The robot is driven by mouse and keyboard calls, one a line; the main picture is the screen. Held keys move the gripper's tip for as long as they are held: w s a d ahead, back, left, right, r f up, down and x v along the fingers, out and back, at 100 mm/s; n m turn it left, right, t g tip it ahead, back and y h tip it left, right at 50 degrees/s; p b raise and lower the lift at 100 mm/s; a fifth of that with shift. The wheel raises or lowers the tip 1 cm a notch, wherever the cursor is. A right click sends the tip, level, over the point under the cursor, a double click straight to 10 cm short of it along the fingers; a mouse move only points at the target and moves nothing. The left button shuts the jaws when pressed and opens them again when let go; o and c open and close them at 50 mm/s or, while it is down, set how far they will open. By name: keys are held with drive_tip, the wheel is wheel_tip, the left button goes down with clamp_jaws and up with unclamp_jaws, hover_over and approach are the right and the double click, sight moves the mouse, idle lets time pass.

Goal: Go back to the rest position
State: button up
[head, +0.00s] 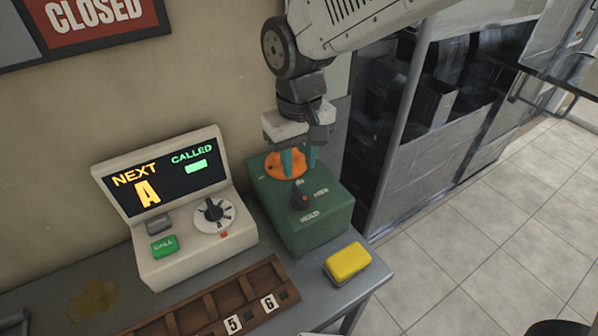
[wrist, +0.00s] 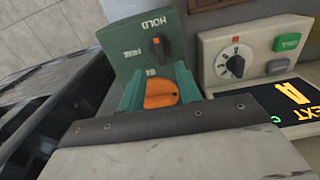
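My gripper (head: 299,160) hangs fingers down over the green box (head: 327,225). Its two teal fingers stand apart, with a visible gap between them. A round orange part (head: 279,166) sits at the back of the box top, by the fingertips. In the wrist view the orange part (wrist: 160,93) appears between the fingers; I cannot tell whether they touch it. A black switch with an orange mark (head: 300,197) is in front of it, near the lettering HOLD. The wrist view also shows this switch (wrist: 157,46). No loose object is seen in my gripper.
A cream call console (head: 200,255) with a lit screen stands left of the box. A yellow block (head: 347,263) and a brown tray with numbered tiles (head: 185,320) lie in front on the grey table. A glass-and-metal cabinet (head: 430,130) stands right, beside open tiled floor (head: 490,240).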

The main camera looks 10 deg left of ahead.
drive_tip(key=shift+r, duration=0.2)
idle(0.3)
drive_tip(key=shift+s+d+f, duration=0.1)
drive_tip(key=shift+s+d, duration=0.05)
drive_tip(key=shift+s, duration=0.05)
drive_tip(key=s+d+r+m, duration=0.2)
drive_tip(key=s+d, duration=0.3)
drive_tip(key=d, duration=0.5)
drive_tip(key=s+d+r+m+t, duration=0.1)
drive_tip(key=s+d, duration=0.4)
drive_tip(key=d, duration=0.5)
drive_tip(key=s+d+r+m, duration=0.4)
drive_tip(key=s+d, duration=0.1)
drive_tip(key=d, duration=0.5)
drive_tip(key=shift+s+d+r, duration=0.15)
drive_tip(key=shift+d, duration=0.15)
